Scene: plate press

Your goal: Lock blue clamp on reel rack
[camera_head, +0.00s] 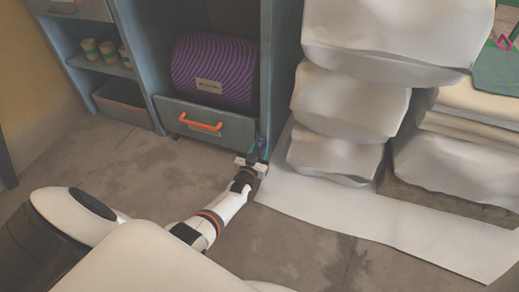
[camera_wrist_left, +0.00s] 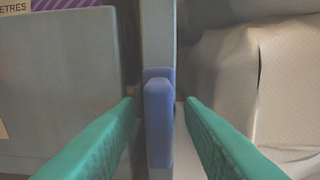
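The reel rack is a blue-grey cabinet (camera_head: 268,75) holding a purple striped reel (camera_head: 212,68). The blue clamp (camera_wrist_left: 159,122) sits on the rack's upright post in the left wrist view, its handle hanging down. In the head view the clamp is small and mostly lost behind my gripper at the foot of the post. My left gripper (camera_head: 256,154) is at that post. Its teal fingers are open, one on each side of the clamp, with a visible gap to it on both sides. My right gripper is not in view.
A grey drawer with an orange handle (camera_head: 201,125) is below the reel. Shelves with cups (camera_head: 108,52) stand left. Stacked white wrapped bundles (camera_head: 346,102) stand close on the right, on a white sheet (camera_head: 385,228). The concrete floor (camera_head: 110,160) in front is clear.

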